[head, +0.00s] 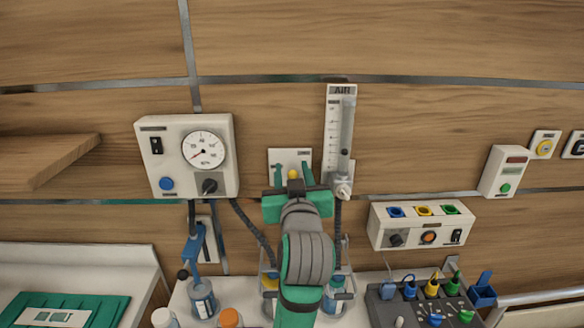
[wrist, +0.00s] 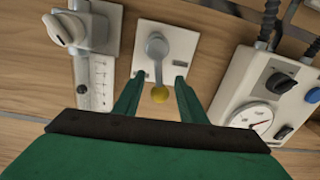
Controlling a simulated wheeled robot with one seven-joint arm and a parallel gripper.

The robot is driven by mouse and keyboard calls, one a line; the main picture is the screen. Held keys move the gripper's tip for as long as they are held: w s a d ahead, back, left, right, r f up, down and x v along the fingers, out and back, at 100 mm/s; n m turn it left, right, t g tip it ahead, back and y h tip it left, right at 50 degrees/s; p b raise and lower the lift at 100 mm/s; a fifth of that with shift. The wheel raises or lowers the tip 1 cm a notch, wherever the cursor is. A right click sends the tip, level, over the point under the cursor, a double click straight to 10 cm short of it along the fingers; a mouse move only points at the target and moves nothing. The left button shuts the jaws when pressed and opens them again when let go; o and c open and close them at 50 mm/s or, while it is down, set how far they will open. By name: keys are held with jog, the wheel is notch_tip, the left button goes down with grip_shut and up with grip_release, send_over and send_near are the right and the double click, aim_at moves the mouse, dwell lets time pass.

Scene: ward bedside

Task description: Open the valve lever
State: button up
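The valve lever (wrist: 157,50) is a grey arm with a yellow ball end (wrist: 160,94), mounted on a pale wall plate (wrist: 183,44). In the wrist view, the lever runs along the plate toward my gripper. In the head view, the plate (head: 290,155) and yellow ball (head: 293,174) show just beyond my gripper (head: 293,176), whose body hides what is below. My gripper (wrist: 158,86) is open, with one green finger on each side of the yellow ball. I see gaps on both sides, and nothing is gripped.
A gauge box (head: 220,125) is left of the lever plate, and a flowmeter (head: 332,125) is close on its right. A dark hose (head: 250,232) hangs from the gauge box. A socket box (head: 421,226) is further right. Bottles (head: 203,300) stand below.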

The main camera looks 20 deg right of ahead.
jog(key=shift+x, duration=1.15)
grip_shut()
jog(key=shift+s+d+r+m, duration=0.15)
jog(key=shift+d+m, duration=0.25)
jog(key=shift+m, duration=0.4)
jog(key=shift+s+d+m, duration=0.1)
jog(key=shift+d+m, duration=0.25)
jog(key=shift+m, duration=0.45)
grip_release()
jog(key=v, duration=1.1)
